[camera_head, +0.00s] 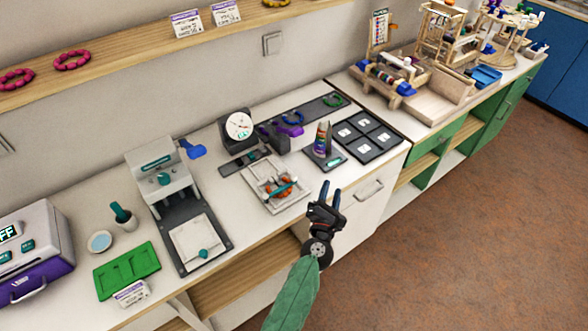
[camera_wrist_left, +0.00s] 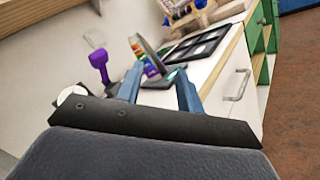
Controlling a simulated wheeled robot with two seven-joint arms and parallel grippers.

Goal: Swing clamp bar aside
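A white tray-like board (camera_head: 258,188) lies on the counter with an orange-red piece on it. A teal bar (camera_head: 281,189) crosses this board over that piece; it looks like the clamp bar. My left gripper (camera_head: 331,188) is to the right of the board, near the counter's front edge, and apart from the bar. Its two blue fingers stand apart with nothing between them, as the left wrist view (camera_wrist_left: 157,88) also shows. The board and bar cannot be made out in the wrist view. My right gripper is not in view.
A stand with a coloured bead stack (camera_head: 321,138) and a dark tray with square cells (camera_head: 364,138) are behind my left gripper. A round dial (camera_head: 239,126) and a purple-handled device (camera_head: 290,131) stand behind the board. A grey press (camera_head: 163,175) is left.

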